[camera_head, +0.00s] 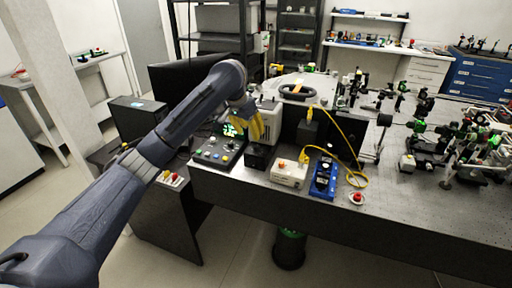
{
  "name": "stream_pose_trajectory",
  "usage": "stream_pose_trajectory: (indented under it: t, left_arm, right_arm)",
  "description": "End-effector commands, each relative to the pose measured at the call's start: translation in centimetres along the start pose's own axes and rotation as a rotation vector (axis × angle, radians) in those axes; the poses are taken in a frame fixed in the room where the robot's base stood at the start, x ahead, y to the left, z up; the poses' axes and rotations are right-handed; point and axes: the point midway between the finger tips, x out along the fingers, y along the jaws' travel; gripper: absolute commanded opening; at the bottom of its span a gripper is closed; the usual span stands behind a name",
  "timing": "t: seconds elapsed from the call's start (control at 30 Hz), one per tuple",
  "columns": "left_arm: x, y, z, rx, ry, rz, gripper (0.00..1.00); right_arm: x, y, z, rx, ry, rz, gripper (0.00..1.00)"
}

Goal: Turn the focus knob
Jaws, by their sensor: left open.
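My left arm reaches in from the left, and its yellow-fingered gripper (257,130) hangs over the front-left part of the bench. It is open, and I see nothing held in it. A dark control panel (211,153) with a green display and small coloured buttons or knobs lies just left of and below the fingers. A white instrument (268,113) stands behind them and is partly covered. A small black box (257,158) sits below the fingertips. I cannot tell which part is the focus knob; it may be hidden or too small. My right gripper is out of view.
A white box (289,173), a blue device (324,178) with a yellow cable and a red button (357,197) line the front of the bench (400,215). Several optics mounts crowd the right. A dark monitor (190,80) stands behind my arm.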

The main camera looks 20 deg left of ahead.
Motion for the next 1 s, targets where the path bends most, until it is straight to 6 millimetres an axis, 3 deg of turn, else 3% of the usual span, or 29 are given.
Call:
stream_pose_trajectory:
  t: [0.2,0.5,0.7,1.0]
  left_arm:
    - [4.1,0.1,0.1,-0.003,-0.003,0.004,0.41]
    - [8.1,0.0,0.0,-0.003,-0.001,0.001,0.41]
    - [9.5,0.0,0.1,-0.001,-0.002,0.0,0.41]
    - [9.9,0.0,0.1,-0.001,0.0,-0.001,0.41]
  right_arm:
    - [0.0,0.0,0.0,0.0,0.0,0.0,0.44]
    - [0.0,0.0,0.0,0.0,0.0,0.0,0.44]
    - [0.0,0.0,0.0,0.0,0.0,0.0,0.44]
    - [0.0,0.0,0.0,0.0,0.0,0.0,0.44]
